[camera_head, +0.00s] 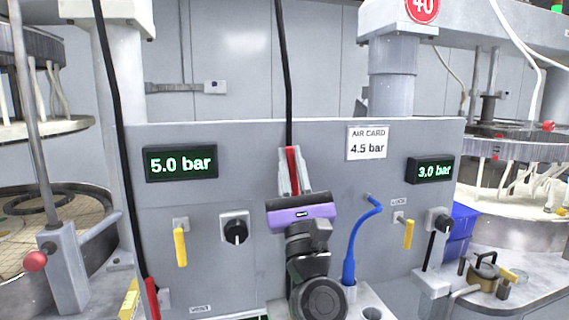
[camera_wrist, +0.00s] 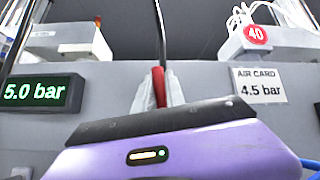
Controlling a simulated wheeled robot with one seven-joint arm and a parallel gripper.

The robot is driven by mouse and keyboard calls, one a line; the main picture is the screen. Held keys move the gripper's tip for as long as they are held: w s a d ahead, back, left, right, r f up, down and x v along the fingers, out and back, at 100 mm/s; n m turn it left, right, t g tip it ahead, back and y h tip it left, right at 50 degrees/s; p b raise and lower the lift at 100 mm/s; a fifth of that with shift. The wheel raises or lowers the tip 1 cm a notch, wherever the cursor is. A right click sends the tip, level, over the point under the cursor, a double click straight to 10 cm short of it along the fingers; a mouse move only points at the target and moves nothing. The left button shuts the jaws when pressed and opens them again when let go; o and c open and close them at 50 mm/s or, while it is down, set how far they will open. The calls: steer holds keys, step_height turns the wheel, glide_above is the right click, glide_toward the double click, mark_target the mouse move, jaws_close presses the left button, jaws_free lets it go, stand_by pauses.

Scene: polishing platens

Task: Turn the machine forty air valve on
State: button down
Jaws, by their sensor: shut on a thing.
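My gripper (camera_head: 291,168) is in front of the grey panel, fingers pointing up, shut on the red end (camera_wrist: 158,85) of a black hose (camera_head: 283,70) that runs upward. Two yellow valve handles hang down on the panel: a left one (camera_head: 181,247) below the 5.0 bar display (camera_head: 180,163), and a right one (camera_head: 409,234) below the 3.0 bar display (camera_head: 431,170). The round red 40 sign (camera_head: 422,8) is on the machine at the upper right, nearer the right handle. Both handles are apart from my gripper. The wrist view shows neither handle clearly.
A white card (camera_head: 367,143) reads AIR CARD 4.5 bar. Black knobs sit beside the left handle (camera_head: 235,231) and the right one (camera_head: 438,220). A blue hose (camera_head: 352,250) rises between my gripper and the right handle. Another black hose (camera_head: 118,120) hangs at the left.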

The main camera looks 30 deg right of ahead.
steer(key=shift+s+d+f+m+g+h, duration=0.15)
steer(key=shift+m+g+h, duration=0.1)
steer(key=shift+m+h, duration=0.35)
steer(key=shift+w+d+r+m+g+h, duration=0.1)
steer(key=shift+d+m+g+h, duration=0.15)
steer(key=shift+m+h, duration=0.4)
steer(key=shift+s+d+f+m+g+h, duration=0.1)
steer(key=shift+m+g+h, duration=0.3)
steer(key=shift+m, duration=0.35)
steer(key=shift+h, duration=0.25)
steer(key=c, duration=1.4)
jaws_free()
steer(key=b+v, duration=0.2)
steer(key=v, duration=0.5)
steer(key=shift+s+a+f+b, duration=0.1)
steer(key=shift+s+f+b, duration=0.1)
steer(key=shift+b, duration=0.2)
